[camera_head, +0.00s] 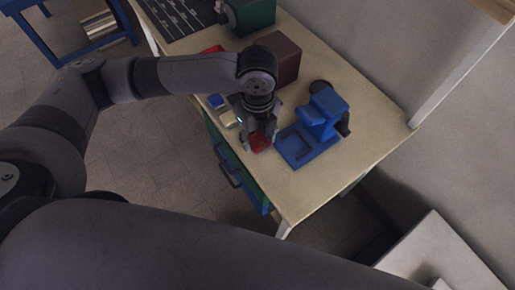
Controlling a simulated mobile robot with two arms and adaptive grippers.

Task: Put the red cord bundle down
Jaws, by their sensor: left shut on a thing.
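The red cord bundle (260,142) is a small red thing at my left gripper's fingertips, over the front part of the pale tabletop. My left gripper (258,140) points down and is shut on it, just left of a blue stand. Part of the bundle is hidden by the fingers. I cannot tell whether it touches the tabletop. My right gripper is not in view.
The blue stand (318,122) is close right of the gripper on the workbench (367,146). A brown box (284,62) and a green machine (252,14) stand behind. Small blue and yellowish blocks (216,101) lie left of the gripper. The bench's right end is clear.

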